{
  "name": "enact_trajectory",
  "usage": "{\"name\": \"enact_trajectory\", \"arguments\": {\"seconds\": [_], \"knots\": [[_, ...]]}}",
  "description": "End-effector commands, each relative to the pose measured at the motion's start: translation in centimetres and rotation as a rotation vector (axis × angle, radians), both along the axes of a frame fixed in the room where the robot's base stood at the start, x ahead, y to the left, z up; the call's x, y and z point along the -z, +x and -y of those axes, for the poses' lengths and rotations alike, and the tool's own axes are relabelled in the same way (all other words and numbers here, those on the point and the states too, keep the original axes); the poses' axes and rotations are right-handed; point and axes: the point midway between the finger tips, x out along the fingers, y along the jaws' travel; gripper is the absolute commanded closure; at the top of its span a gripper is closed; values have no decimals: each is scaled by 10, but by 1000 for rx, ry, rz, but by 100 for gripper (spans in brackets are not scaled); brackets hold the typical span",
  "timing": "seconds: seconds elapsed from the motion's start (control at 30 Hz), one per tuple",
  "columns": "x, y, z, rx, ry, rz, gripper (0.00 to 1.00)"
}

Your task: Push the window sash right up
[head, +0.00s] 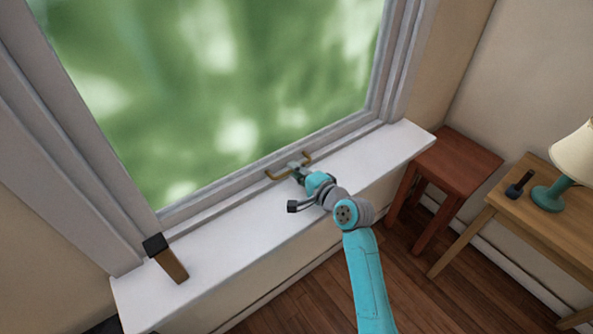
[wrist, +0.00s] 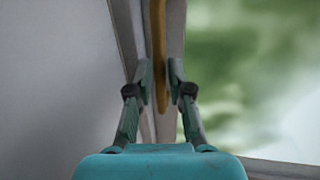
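The window sash (head: 230,190) is a grey-white frame around a large pane, with green blur outside. Its bottom rail sits low, close along the white sill. A brass bar handle (head: 278,175) is fixed on the bottom rail. The fingers hide part of the handle in the head view.
A wooden block with a black end (head: 172,265) is at the left of the white sill (head: 240,235). To the right are a red-brown stool (head: 458,155) and a wooden table (head: 540,215) with a teal lamp (head: 550,195) and a small dark object (head: 519,184).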

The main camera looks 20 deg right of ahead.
Motion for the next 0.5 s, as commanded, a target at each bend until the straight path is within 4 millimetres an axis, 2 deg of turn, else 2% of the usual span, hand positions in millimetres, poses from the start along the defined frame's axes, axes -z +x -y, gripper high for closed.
{"name": "enact_trajectory", "arguments": {"seconds": [0.33, 0.5], "knots": [[-1, 0, 0, 0, 0, 0, 100], [-15, 0, 0, 0, -1, 6, 100]]}}
